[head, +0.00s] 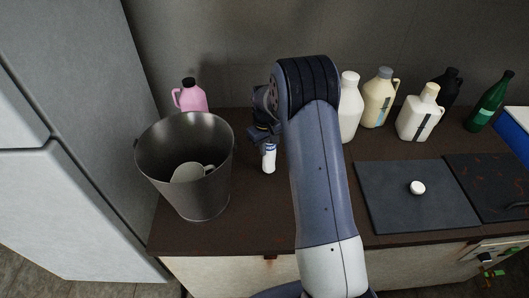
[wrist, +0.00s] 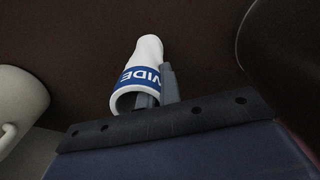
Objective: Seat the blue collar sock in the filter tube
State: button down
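The blue collar sock (wrist: 143,75) is a white tapering sleeve with a blue band lettered in white around its open end. In the wrist view my gripper (wrist: 158,92) has one finger inside the sock's mouth and one outside, pinching its wall near the collar. In the head view my gripper (head: 263,136) is over the dark counter, right of the bucket, with the sock (head: 269,160) hanging below it. My arm hides part of the gripper. I cannot make out a filter tube in either view.
A metal bucket (head: 211,195) holding a white handled vessel (head: 188,172) stands left on the counter (head: 250,225). A pink jug (head: 190,98) is behind it. Bottles, including a white one (head: 349,108) and a green one (head: 489,103), line the back right. A dark panel with a white knob (head: 417,188) lies right.

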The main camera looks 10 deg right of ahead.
jog(key=shift+f, duration=1.6)
jog(key=c, duration=1.6)
grip_release()
jog(key=shift+r, duration=0.1)
jog(key=shift+o, duration=0.2)
notch_tip(320, 180, up, 12)
jog(key=shift+f+b, duration=0.1)
jog(key=shift+b, duration=1.1)
notch_tip(320, 180, down, 3)
jog(key=b, duration=0.5)
jog(key=shift+w+a+r+b, duration=0.1)
jog(key=shift+a+r+b, duration=0.1)
jog(key=shift+b, duration=0.15)
jog(key=shift+d+f+p, duration=0.15)
jog(key=shift+f+p, duration=0.6)
jog(key=shift+f, duration=4.25)
